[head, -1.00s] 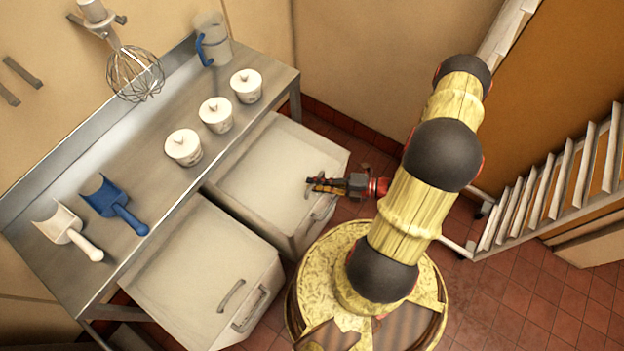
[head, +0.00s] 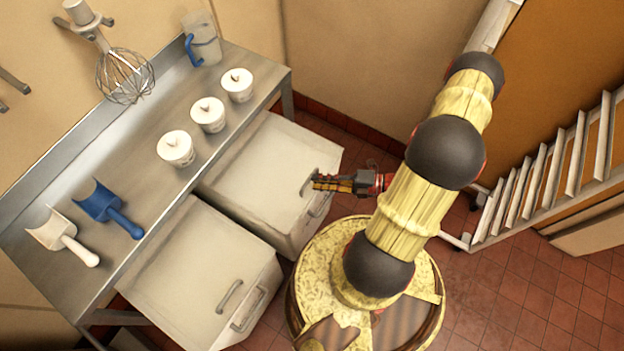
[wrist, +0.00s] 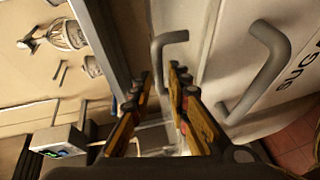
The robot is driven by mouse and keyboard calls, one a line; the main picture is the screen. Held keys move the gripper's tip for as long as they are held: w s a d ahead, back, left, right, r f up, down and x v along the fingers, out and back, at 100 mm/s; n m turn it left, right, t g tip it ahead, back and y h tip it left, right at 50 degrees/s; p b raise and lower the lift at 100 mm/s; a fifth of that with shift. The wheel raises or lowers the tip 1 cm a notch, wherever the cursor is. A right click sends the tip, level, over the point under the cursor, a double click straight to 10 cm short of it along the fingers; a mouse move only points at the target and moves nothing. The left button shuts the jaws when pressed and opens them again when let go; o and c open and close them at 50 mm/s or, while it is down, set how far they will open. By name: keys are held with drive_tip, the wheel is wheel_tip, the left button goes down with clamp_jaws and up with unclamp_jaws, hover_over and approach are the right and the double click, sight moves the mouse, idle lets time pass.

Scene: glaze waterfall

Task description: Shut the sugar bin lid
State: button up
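The sugar bin (head: 290,228) is the farther of two white bins under the table. Part of its lettering, "SUGA", shows on its front (wrist: 300,68) in the wrist view. Its pale lid (head: 265,160) looks flat on top, with no clear gap. My gripper (head: 317,183) is at the lid's front edge, pointing left. In the wrist view my gripper (wrist: 162,80) has its fingers apart, with the lid handle (wrist: 170,38) at the tips. One end of that handle shows between the fingertips; I cannot tell whether they touch it. A second handle (wrist: 265,70) is on the bin's front.
A second white bin (head: 190,265) stands nearer, beside the sugar bin. The metal table (head: 130,165) above holds lidded pots (head: 208,114), a blue scoop (head: 108,208), a white scoop (head: 62,237) and a jug (head: 203,40). A slatted rack (head: 545,180) stands right.

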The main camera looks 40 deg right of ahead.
drive_tip(key=v, duration=0.8)
idle(0.4)
